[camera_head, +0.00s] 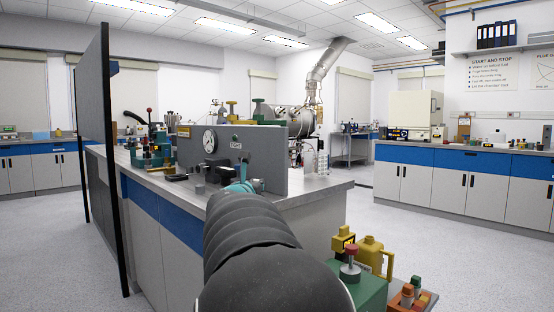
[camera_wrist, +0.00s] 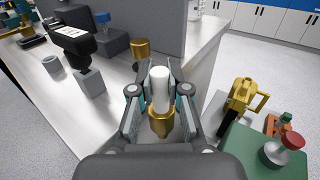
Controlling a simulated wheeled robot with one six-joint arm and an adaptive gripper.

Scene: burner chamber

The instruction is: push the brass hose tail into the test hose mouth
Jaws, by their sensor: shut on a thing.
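In the wrist view my gripper (camera_wrist: 160,76) is shut on a part with a pale, rounded cylinder (camera_wrist: 160,88) between the fingers and a brass collar (camera_wrist: 160,123) nearer the palm. I take this part to be the brass hose tail. The held part is above the bench and appears apart from other things. In the head view my arm mostly hides the gripper (camera_head: 243,186) beside the grey gauge panel. A short brass cylinder (camera_wrist: 140,49) stands beyond the fingers, close to the panel. I cannot clearly identify the test hose mouth.
The upright grey panel (camera_head: 270,158) carries a round gauge (camera_head: 209,141). A black clamp-like fixture (camera_wrist: 75,38), a grey block (camera_wrist: 92,84) and a grey cylinder (camera_wrist: 52,64) stand left of my gripper.

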